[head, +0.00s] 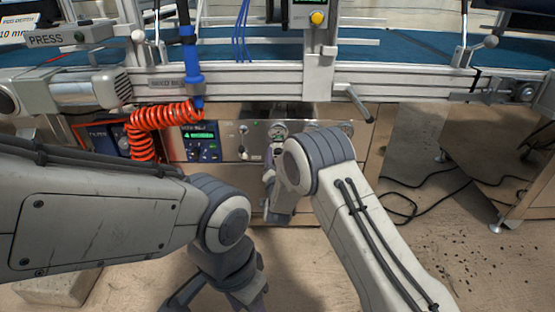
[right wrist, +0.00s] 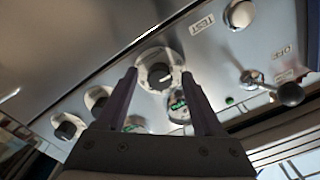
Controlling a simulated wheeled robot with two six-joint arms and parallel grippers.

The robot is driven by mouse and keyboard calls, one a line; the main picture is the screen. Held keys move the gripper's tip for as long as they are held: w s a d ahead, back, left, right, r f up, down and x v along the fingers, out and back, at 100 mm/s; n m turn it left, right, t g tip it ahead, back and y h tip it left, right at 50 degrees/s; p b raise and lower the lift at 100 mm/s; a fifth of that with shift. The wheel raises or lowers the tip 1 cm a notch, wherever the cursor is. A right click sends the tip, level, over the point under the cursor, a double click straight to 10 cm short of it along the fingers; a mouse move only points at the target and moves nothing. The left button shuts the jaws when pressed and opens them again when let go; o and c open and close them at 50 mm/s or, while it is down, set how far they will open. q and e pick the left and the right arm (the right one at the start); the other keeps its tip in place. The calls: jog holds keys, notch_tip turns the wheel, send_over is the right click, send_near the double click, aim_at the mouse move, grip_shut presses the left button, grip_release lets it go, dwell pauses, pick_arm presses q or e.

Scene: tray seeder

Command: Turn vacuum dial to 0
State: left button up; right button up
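In the right wrist view, a round dial (right wrist: 158,74) with a dark knob, a pale pointer mark and a light ring plate sits on the metal panel. My right gripper (right wrist: 163,80) is open, with one finger on each side of the dial in the picture. I cannot tell whether the fingers touch it. In the head view the dial plate (head: 279,130) shows just beyond my right gripper (head: 274,150), partly hidden by my wrist. The dial's lettering is too small to read. My left gripper (head: 215,298) hangs low at the bottom edge, its tips cut off.
Beside the dial are two more knobs (right wrist: 97,97), a small green-lit gauge (right wrist: 178,105), a TEST button (right wrist: 240,14) and a ball-ended lever (right wrist: 290,93). A red coiled hose (head: 150,122) hangs left of a green display (head: 200,135). Cables lie on the floor at right.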

jog(key=s+p, duration=0.3)
jog(key=s, duration=0.7)
jog(key=shift+s+p, duration=0.25)
jog(key=shift+p, duration=0.1)
